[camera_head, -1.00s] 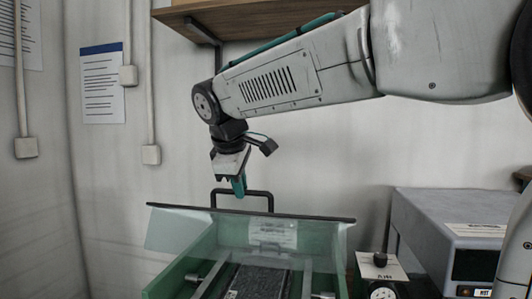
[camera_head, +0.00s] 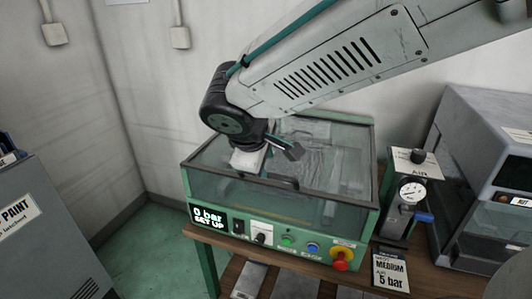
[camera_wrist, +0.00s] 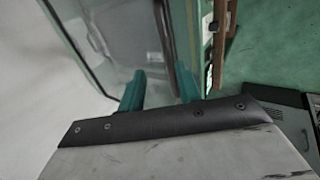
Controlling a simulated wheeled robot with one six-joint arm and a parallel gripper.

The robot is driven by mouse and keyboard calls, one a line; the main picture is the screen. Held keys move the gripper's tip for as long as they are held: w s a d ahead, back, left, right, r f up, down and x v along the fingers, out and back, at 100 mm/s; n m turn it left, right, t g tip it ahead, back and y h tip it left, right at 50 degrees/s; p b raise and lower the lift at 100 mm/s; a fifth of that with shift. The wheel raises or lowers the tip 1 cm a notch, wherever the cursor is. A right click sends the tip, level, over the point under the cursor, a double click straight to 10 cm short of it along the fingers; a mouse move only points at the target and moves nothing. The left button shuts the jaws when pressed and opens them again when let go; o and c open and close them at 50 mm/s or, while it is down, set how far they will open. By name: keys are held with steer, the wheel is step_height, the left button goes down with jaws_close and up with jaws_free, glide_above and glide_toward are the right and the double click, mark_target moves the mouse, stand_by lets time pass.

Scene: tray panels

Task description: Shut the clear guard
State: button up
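The clear guard (camera_head: 340,150), a see-through cover with a dark frame, lies down over the green machine (camera_head: 195,205) in the head view. Its front edge sits low along the machine's front; I cannot tell whether it is fully seated. My gripper (camera_head: 250,163) is over the left part of the guard, pointing down, with its fingertips hidden there. In the wrist view my gripper (camera_wrist: 160,90) has two teal fingers apart, with nothing clearly held between them. The guard (camera_wrist: 115,40) shows beyond them.
The front panel has a display (camera_head: 209,217) reading 0 bar, buttons and a red knob (camera_head: 340,262). An air regulator with a gauge (camera_head: 411,192) stands right of the machine on the wooden bench, and a grey box (camera_head: 480,160) beyond it. A grey cabinet (camera_head: 45,235) is at left.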

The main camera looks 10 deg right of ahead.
steer(key=v, duration=0.8)
steer(key=shift+f, duration=0.1)
steer(key=s+d+f+m+g+y, duration=0.1)
steer(key=s+d+f+m+g, duration=0.1)
steer(key=s+d+m, duration=0.3)
steer(key=s+d+f+m+g+y, duration=0.2)
steer(key=s+d+m, duration=0.4)
steer(key=s+d, duration=0.6)
steer(key=shift+s+d+f+y, duration=0.35)
steer(key=shift+d+f, duration=0.2)
steer(key=shift+f, duration=0.15)
steer(key=shift+d, duration=0.1)
